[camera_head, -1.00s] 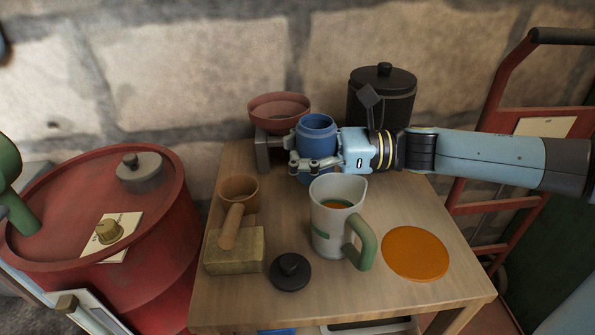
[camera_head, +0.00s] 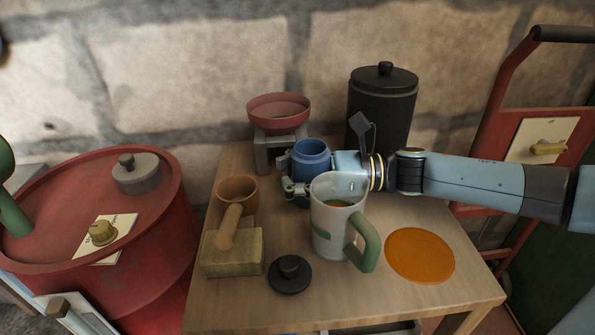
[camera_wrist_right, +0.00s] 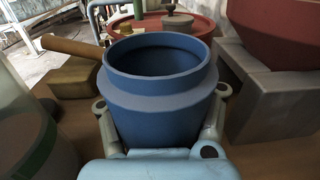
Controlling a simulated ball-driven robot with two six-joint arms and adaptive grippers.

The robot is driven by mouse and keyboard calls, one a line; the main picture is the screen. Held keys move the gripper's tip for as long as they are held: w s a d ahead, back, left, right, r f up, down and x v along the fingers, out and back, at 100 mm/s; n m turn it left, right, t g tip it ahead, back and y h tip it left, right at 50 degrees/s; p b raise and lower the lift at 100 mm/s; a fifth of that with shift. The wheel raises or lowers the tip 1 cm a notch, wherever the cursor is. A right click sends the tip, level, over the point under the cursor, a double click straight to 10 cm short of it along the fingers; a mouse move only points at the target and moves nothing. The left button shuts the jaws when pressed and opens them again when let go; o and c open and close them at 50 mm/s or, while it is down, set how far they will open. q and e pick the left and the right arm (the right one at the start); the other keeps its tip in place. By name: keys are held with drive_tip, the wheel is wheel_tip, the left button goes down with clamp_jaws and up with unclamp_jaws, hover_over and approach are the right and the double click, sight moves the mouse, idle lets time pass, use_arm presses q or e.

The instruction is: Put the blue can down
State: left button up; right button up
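The blue can (camera_head: 311,162) stands upright near the back middle of the wooden table, behind the clear mug (camera_head: 335,222). My right gripper (camera_head: 288,175) reaches it from the right, with one finger on each side of its body. In the right wrist view the open-topped can (camera_wrist_right: 160,90) fills the middle, with the gripper fingers (camera_wrist_right: 160,130) close against its lower sides. The gripper looks shut on the can. The mug hides part of the can's base, so I cannot tell whether it touches the table. My left gripper is out of view.
A scale with a red bowl (camera_head: 279,110) stands just behind the can. A black lidded canister (camera_head: 381,110) is behind my right arm. A wooden scoop (camera_head: 236,195), wooden block (camera_head: 232,252), black lid (camera_head: 290,275) and orange disc (camera_head: 420,255) are also on the table.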

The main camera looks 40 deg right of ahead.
drive_tip(key=o, duration=0.8)
drive_tip(key=shift+c, duration=0.2)
drive_tip(key=shift+r, duration=0.1)
drive_tip(key=shift+r, duration=0.15)
drive_tip(key=p+v, duration=0.2)
drive_tip(key=v, duration=0.9)
drive_tip(key=shift+s, duration=0.1)
drive_tip(key=shift+s+d, duration=0.25)
drive_tip(key=shift+d, duration=0.05)
